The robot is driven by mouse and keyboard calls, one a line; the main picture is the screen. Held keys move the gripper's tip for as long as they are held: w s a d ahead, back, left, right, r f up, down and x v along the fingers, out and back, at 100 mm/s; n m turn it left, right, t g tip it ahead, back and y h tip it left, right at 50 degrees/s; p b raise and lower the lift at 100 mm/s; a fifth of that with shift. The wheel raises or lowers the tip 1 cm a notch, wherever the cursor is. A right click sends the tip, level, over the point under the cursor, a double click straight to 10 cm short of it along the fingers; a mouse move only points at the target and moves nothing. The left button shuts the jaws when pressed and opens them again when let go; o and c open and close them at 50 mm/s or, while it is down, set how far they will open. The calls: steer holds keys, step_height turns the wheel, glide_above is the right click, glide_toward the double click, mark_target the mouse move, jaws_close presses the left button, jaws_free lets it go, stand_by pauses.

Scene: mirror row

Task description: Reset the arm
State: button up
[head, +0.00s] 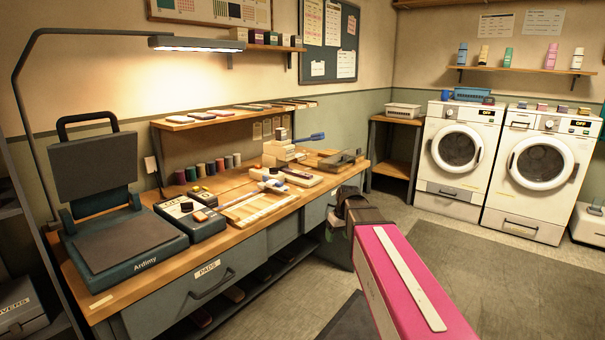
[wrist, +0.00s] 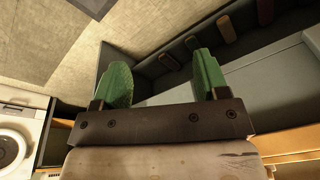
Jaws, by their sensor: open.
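My gripper (wrist: 162,84) shows in the wrist view with its two green fingertips spread apart and nothing between them. Behind the fingers the wrist view shows the bench's grey drawer side and a low shelf with several rolled items. In the head view my pink arm reaches forward from the lower right, and its dark wrist end hangs beside the front edge of the wooden workbench (head: 240,228). The fingertips themselves are hard to make out in the head view.
The bench holds a heat press (head: 120,235), a control box (head: 190,212), a wooden frame (head: 258,208) and several small tools. Two washers (head: 458,150) stand at the back right.

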steer(key=s+d+f+m, duration=0.2)
steer(key=s+f, duration=0.5)
steer(key=s, duration=0.1)
steer(key=s+d+f+m+g+h, duration=0.1)
steer(key=s+d+f+m, duration=0.1)
steer(key=s+f, duration=0.5)
steer(key=shift+s+d+m+g+h, duration=0.3)
steer(key=shift+s+d, duration=0.55)
steer(key=shift+s, duration=0.15)
steer(key=shift+f, duration=0.1)
steer(key=shift+c, duration=0.3)
